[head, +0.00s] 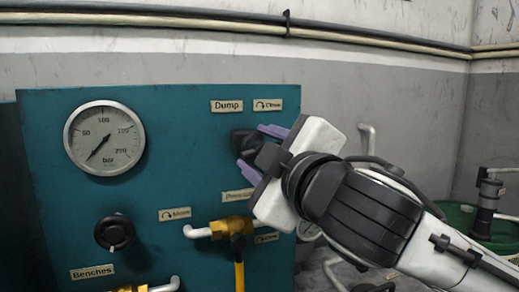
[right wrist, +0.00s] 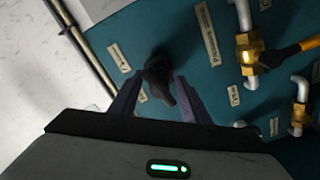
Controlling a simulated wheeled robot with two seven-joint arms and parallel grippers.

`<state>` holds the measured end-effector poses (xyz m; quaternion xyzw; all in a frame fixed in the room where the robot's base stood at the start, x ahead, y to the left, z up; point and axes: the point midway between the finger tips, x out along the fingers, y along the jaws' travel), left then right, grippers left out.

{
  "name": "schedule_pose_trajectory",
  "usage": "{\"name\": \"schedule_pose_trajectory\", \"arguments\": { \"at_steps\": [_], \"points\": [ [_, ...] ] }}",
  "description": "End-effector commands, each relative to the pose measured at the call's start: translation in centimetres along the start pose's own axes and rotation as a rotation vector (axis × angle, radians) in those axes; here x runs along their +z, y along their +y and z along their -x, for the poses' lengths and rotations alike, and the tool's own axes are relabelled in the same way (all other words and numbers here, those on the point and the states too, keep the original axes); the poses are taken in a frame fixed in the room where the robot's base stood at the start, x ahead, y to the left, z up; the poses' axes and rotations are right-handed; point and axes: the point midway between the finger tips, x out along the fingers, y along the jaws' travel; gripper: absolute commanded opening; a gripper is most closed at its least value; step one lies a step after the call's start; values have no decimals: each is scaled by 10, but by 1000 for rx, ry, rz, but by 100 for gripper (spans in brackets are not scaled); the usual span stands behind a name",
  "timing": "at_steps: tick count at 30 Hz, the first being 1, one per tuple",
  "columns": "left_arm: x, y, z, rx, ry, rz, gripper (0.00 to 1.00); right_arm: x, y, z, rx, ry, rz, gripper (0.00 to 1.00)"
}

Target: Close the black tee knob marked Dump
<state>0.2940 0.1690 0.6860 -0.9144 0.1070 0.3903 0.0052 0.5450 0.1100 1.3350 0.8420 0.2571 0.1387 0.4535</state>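The black tee knob (head: 242,142) sits on the teal panel (head: 185,115), just below the label reading Dump (head: 227,106). In the head view my right gripper (head: 257,150) partly covers it. In the right wrist view the knob (right wrist: 158,78) lies between the purple fingers of my right gripper (right wrist: 155,97). The fingers stand apart, with a visible gap on the side of the knob, so the gripper looks open around it. Whether one finger touches the knob I cannot tell. My left gripper is not in view.
A pressure gauge (head: 104,137) and a round black knob (head: 114,232) are on the panel's left. A brass valve (head: 231,227) with pipes is below the Dump knob. A green barrel (head: 462,222) stands at the right. Pipes (head: 150,20) run along the wall.

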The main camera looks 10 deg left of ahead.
Motion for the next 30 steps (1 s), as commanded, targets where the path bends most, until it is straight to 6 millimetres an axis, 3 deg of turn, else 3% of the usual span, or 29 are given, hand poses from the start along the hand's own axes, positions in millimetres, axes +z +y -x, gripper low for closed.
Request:
{"name": "schedule_pose_trajectory", "arguments": {
  "at_steps": [1, 6, 11, 18, 27, 28, 30],
  "points": [
    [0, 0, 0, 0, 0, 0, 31, 0, 0, 0, 0, 0, 0, 34],
    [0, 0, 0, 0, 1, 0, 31, 0, 0, 0, 0, 0, 0, 6],
    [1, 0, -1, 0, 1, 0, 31, 0, -2, 0, -3, 1, -35, 6],
    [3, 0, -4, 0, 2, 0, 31, 0, -1, 0, -4, 0, -215, 14],
    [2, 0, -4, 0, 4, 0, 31, 2, 0, 0, -2, -5, -225, 14],
    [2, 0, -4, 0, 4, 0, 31, 2, 0, 0, -2, -5, -225, 42],
    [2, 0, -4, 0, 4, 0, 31, 2, 0, 0, -2, -5, -223, 43]
  ]
}}
